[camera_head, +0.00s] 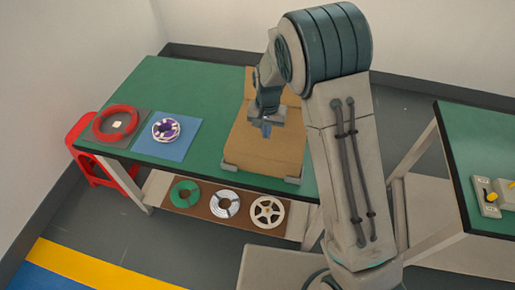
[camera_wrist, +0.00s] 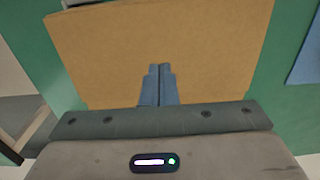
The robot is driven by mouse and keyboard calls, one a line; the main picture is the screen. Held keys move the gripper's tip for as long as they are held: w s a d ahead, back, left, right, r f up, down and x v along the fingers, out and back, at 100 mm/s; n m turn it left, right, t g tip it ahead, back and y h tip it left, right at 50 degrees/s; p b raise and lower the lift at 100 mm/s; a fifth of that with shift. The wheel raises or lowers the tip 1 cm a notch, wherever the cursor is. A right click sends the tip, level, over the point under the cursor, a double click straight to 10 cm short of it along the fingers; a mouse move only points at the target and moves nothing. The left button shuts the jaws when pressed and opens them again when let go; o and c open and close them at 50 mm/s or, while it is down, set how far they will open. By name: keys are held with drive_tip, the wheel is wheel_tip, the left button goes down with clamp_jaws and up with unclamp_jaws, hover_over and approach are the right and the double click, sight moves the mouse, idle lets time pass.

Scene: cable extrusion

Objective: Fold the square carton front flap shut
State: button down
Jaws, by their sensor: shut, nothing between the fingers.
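The square carton (camera_head: 262,146) is a brown cardboard box on the green table, and its broad brown face lies below my gripper. In the wrist view, a flat brown cardboard panel (camera_wrist: 215,45) fills most of the upper picture. I cannot clearly tell which panel is the front flap or whether it lies fully flat. My gripper (camera_head: 266,131) points down over the middle of the carton. Its blue fingers (camera_wrist: 159,69) are together and empty, in front of the cardboard. I cannot tell whether the fingertips touch it. My arm hides part of the carton's right side.
Grey corner brackets (camera_head: 230,168) sit at the carton's near edge. Left on the table (camera_head: 200,83) are a red ring (camera_head: 101,134) and a purple-white spool (camera_head: 158,135) on a blue mat (camera_head: 180,149). Several reels lie on the lower shelf. A second green table (camera_head: 476,140) stands right.

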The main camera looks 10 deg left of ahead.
sight(266, 141)
wheel_tip(266, 141, up, 8)
drive_tip(key=p, duration=0.4)
drive_tip(key=shift+f, duration=0.1)
